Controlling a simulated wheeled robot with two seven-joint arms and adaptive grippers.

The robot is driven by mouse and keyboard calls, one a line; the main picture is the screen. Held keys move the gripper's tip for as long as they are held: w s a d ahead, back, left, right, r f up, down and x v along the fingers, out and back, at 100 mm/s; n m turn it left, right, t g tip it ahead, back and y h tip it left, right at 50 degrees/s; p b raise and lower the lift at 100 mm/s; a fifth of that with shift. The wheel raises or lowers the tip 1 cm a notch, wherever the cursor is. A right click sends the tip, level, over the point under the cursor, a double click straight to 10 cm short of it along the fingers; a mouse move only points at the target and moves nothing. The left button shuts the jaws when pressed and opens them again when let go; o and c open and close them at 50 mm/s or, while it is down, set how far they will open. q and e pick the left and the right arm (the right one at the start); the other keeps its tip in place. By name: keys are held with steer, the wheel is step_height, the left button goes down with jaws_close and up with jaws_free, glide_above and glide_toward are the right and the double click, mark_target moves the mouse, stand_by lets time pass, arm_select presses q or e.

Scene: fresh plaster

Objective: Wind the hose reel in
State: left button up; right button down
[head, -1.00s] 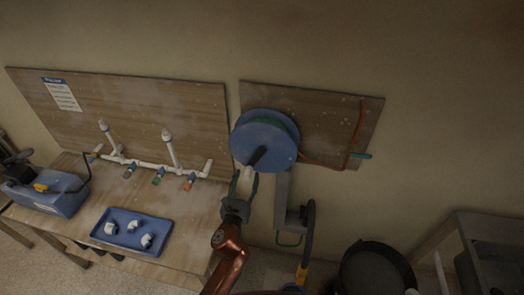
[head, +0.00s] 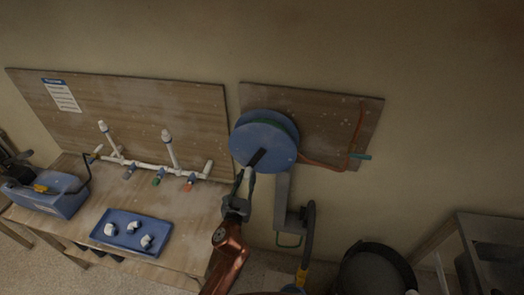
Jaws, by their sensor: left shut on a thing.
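The blue hose reel (head: 262,138) is mounted on a wooden board on the wall, with a little green hose showing on its drum. A dark crank arm (head: 257,159) reaches down from the reel's face to a pale handle (head: 249,175). My left gripper (head: 245,186) is shut on that handle, below the reel, and its fingers partly hide it. An orange hose (head: 326,167) runs from the reel across the board and up its right side. A teal piece (head: 361,156) sits at the board's right edge. My right gripper is not in view.
A dark round tub (head: 373,268) and a grey table (head: 490,228) stand at the right. The wall between is clear.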

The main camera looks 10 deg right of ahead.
arm_select(q)
jaws_close()
steer(key=a+r+p, duration=0.1)
steer(key=p, duration=0.1)
steer(key=w+a+r+p, duration=0.1)
steer(key=a+r+p, duration=0.1)
steer(key=shift+a+r, duration=0.2)
steer(key=r+p, duration=0.3)
steer(key=a+r+p, duration=0.1)
steer(key=p, duration=0.1)
steer(key=shift+w+a+r, duration=0.1)
steer(key=shift+w+r, duration=0.15)
steer(key=shift+r, duration=0.15)
